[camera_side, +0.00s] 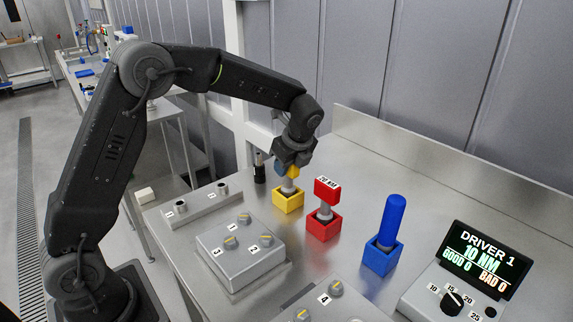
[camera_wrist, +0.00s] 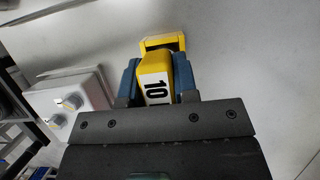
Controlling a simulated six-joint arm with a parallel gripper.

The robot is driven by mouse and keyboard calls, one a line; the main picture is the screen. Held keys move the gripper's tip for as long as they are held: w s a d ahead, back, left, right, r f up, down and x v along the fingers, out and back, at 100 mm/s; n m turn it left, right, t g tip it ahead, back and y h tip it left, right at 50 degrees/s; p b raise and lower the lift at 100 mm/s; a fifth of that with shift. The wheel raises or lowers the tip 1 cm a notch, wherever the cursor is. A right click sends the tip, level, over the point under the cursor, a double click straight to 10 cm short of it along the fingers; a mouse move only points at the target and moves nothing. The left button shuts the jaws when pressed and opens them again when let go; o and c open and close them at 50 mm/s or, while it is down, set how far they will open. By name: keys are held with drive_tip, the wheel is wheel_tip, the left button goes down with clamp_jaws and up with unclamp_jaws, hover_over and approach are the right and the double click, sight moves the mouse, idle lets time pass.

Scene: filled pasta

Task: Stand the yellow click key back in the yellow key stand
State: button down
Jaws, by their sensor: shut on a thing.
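The yellow click key (camera_wrist: 154,64) has a white label reading 10 in the wrist view. My gripper (camera_wrist: 156,85) is shut on its head, one blue finger on each side. In the side view my gripper (camera_side: 287,166) is directly over the yellow key stand (camera_side: 287,203). The key's grey shaft (camera_side: 288,188) points down into the stand's opening; how deep it sits cannot be told. The stand's yellow rim (camera_wrist: 163,42) shows just beyond the key in the wrist view. The key looks roughly upright, its head partly hidden by my fingers.
A red stand (camera_side: 322,227) holds a red key labelled 20 NM, right of the yellow stand. A blue stand (camera_side: 381,258) holds a blue key farther right. A grey block with numbered knobs (camera_side: 241,256) lies in front. A display (camera_side: 484,258) reads DRIVER 1, 10 NM. A black cylinder (camera_side: 259,168) stands behind left.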

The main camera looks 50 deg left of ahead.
drive_tip(key=c, duration=0.8)
unclamp_jaws()
drive_tip(key=v, duration=1.3)
drive_tip(key=s+r+n+t+h, duration=0.1)
drive_tip(key=s+r+n, duration=0.3)
drive_tip(key=s, duration=0.3)
drive_tip(key=s+d+f+n+t+h, duration=0.1)
drive_tip(key=s+f+n+t, duration=0.1)
drive_tip(key=s+n, duration=0.5)
drive_tip(key=s+d+f+n+t+h, duration=0.2)
drive_tip(key=s+n, duration=0.5)
drive_tip(key=s, duration=0.6)
drive_tip(key=shift+d+f+t+h, duration=0.25)
drive_tip(key=shift+f+t+h, duration=0.05)
drive_tip(key=shift+f, duration=0.55)
